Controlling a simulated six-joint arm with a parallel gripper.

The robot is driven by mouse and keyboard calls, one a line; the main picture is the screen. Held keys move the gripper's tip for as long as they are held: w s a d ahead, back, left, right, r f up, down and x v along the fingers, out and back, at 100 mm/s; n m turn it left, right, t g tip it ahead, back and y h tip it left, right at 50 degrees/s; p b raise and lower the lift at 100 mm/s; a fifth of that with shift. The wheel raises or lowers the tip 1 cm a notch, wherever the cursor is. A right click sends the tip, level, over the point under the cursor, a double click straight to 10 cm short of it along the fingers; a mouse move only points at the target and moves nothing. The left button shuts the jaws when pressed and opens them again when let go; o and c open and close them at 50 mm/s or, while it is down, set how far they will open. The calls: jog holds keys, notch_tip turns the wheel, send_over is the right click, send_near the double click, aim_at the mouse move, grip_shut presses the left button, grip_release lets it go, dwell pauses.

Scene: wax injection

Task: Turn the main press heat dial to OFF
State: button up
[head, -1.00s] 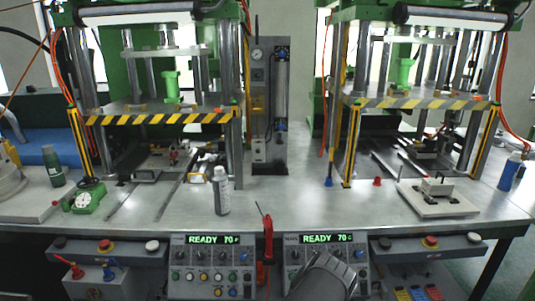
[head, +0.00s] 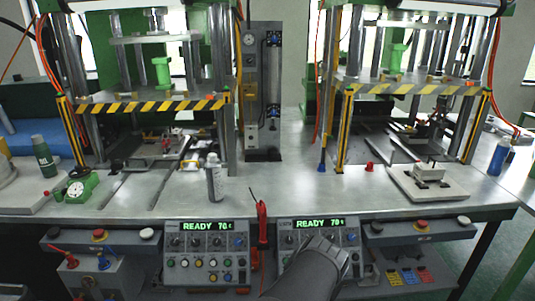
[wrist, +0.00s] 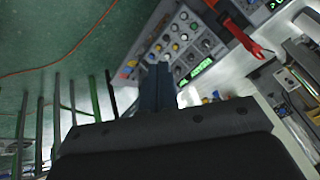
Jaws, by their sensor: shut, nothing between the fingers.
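The left panel (head: 205,262) has a row of dark dials above coloured buttons. The right panel (head: 318,223) is partly covered by my grey arm end, and some of its dials are hidden. I cannot read any dial labels or settings, nor tell which panel belongs to the main press. In the wrist view, my gripper (wrist: 158,68) is shut and empty. Its fingertips appear close to the lower end of the right panel (wrist: 185,42); I cannot tell whether they touch it.
A red-handled tool (head: 262,222) hangs between the panels and also shows in the wrist view (wrist: 236,32). A spray can (head: 214,178) stands above the left panel. A pale block (head: 432,185) lies at right.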

jog(key=o, duration=0.4)
jog(key=shift+c, duration=0.2)
jog(key=o, duration=0.3)
jog(key=shift+w+d+m, duration=0.1)
jog(key=shift+w+m, duration=0.25)
jog(key=shift+m, duration=0.05)
jog(key=o, duration=0.4)
jog(key=w+m, duration=0.2)
jog(key=w+d+m, duration=0.1)
jog(key=w+m, duration=0.1)
jog(key=w+d+m+y, duration=0.1)
jog(key=w+m, duration=0.1)
jog(key=shift+d+f+t, duration=0.25)
jog(key=shift+t, duration=0.05)
jog(key=m+t, duration=0.3)
jog(key=m, duration=2)
send_near(332, 238)
jog(key=x, duration=0.8)
jog(key=shift+w+f, duration=0.2)
jog(key=shift+w, duration=0.1)
jog(key=c, duration=1)
